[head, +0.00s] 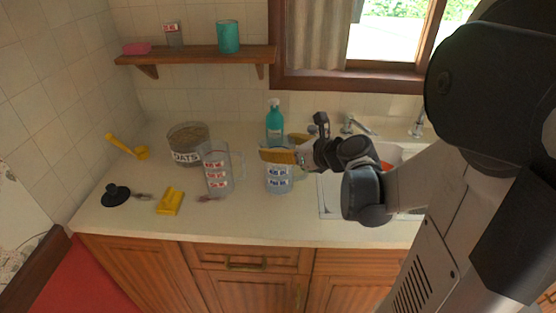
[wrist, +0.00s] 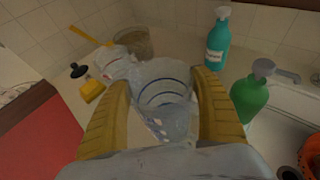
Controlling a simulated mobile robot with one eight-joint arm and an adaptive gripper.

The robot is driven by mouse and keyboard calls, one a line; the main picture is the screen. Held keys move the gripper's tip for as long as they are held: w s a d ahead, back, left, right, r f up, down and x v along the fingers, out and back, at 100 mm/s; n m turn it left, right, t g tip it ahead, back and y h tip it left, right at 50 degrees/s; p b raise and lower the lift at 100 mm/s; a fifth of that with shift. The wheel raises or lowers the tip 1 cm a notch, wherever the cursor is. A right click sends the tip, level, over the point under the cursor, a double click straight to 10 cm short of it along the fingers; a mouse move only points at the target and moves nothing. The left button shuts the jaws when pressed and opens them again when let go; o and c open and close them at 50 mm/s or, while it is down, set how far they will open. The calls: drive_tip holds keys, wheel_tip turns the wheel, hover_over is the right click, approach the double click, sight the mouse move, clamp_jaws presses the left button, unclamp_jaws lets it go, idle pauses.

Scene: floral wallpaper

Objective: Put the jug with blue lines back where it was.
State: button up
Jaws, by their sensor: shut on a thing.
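The clear jug with blue lines (head: 279,181) is at the counter just left of the sink, and I cannot tell whether its base touches the counter. In the wrist view the jug (wrist: 165,95) sits between the yellow finger pads. My gripper (head: 283,150) is shut on its upper part; it also shows in the wrist view (wrist: 163,110). A similar clear jug with red markings (head: 217,170) stands upright to the left, apart from it.
An oats container (head: 187,146) stands behind the red-marked jug. A yellow block (head: 170,201), black lid-like item (head: 116,195) and yellow scoop (head: 127,146) lie left. A teal bottle (head: 275,122) and green bottle (wrist: 250,92) stand near the sink (head: 330,205).

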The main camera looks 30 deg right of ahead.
drive_tip(key=shift+f+b, duration=0.9)
drive_tip(key=shift+f, duration=0.95)
drive_tip(key=shift+f, duration=0.15)
drive_tip(key=o, duration=1.4)
drive_tip(key=shift+o, duration=0.2)
